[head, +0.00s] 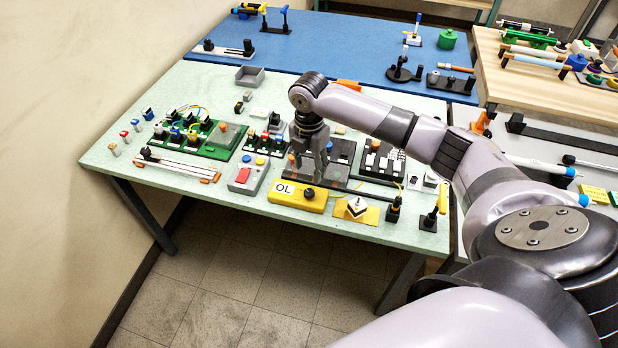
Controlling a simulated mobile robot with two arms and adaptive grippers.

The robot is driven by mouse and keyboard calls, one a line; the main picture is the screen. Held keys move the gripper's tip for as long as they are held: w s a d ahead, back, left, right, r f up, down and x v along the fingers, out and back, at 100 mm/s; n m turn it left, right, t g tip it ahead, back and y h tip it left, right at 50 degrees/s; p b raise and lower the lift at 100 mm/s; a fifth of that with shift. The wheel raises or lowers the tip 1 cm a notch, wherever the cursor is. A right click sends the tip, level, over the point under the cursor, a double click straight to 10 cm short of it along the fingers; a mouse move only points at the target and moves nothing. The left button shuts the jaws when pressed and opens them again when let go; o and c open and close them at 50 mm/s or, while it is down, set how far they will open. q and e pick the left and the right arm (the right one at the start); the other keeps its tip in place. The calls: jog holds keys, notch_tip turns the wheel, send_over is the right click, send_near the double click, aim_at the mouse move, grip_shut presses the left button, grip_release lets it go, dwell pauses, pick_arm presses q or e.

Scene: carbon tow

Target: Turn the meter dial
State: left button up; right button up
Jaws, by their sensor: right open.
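The yellow meter (287,201) lies at the front edge of the pale green table, its white display reading "OL". Its round black dial (309,193) sits on the right part of its top face. My right gripper (320,176) comes down from above, fingers pointing down, just behind and slightly right of the dial. It is open and holds nothing that I can see. Whether a finger touches the dial is too small to tell. My left gripper is not in view.
A grey box with a red button (243,179) stands left of the meter. A yellow plate with a white block (356,209) lies to its right. Behind are a dark panel (338,151) and a green board (214,141). Floor shows in front of the table edge.

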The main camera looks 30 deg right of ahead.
notch_tip(320, 180, up, 3)
jog(key=shift+f, duration=0.2)
dwell(0.4)
